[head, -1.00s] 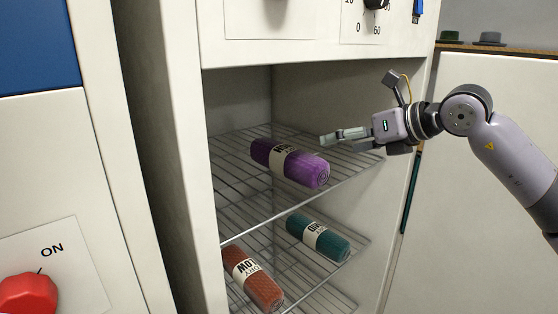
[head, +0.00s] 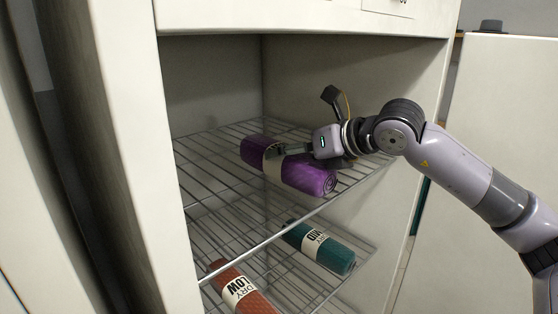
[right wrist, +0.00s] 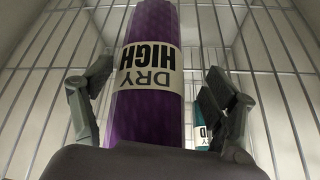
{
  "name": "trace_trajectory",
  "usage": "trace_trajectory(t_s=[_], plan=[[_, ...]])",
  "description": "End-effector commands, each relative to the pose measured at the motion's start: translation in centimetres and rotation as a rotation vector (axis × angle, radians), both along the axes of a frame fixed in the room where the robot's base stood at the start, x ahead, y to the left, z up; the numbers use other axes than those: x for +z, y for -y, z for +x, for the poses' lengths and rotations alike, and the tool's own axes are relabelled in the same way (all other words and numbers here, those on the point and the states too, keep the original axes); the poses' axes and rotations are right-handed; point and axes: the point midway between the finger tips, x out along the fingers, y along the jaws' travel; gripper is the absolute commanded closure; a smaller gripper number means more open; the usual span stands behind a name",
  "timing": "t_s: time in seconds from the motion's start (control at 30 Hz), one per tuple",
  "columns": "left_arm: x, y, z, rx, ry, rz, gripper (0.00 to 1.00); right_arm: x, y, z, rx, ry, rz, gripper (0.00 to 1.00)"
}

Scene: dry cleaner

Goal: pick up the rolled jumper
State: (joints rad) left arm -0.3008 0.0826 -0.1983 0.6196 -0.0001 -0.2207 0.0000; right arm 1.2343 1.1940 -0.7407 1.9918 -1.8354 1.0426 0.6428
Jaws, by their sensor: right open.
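A purple rolled jumper (head: 312,178) with a white paper band lies on the top wire shelf (head: 200,165) of the open cabinet. In the right wrist view the purple roll (right wrist: 150,115) runs up the middle, its band reading "DRY HIGH". My right gripper (head: 283,151) reaches in from the right over the roll and hides part of its band. In the right wrist view the open fingers of the gripper (right wrist: 155,100) stand on either side of the roll, with gaps. My left gripper is out of view.
A teal roll (head: 325,250) and an orange roll (head: 240,290), both banded, lie on lower wire racks. The cabinet's left wall (head: 135,150) and the panel above the opening (head: 290,17) bound the space. The top shelf is bare left of the purple roll.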

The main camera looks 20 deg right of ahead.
Motion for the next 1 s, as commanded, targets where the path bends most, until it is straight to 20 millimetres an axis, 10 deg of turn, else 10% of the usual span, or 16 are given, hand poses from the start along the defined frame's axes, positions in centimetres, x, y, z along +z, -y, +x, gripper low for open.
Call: trace_trajectory(t_s=[0.2,1.0], plan=[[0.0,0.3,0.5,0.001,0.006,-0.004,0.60,0.1,0.0,0.0,0.001,0.002,0.000,0.21],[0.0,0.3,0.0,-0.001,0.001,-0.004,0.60,0.1,0.0,0.0,0.000,0.002,0.000,0.74]])
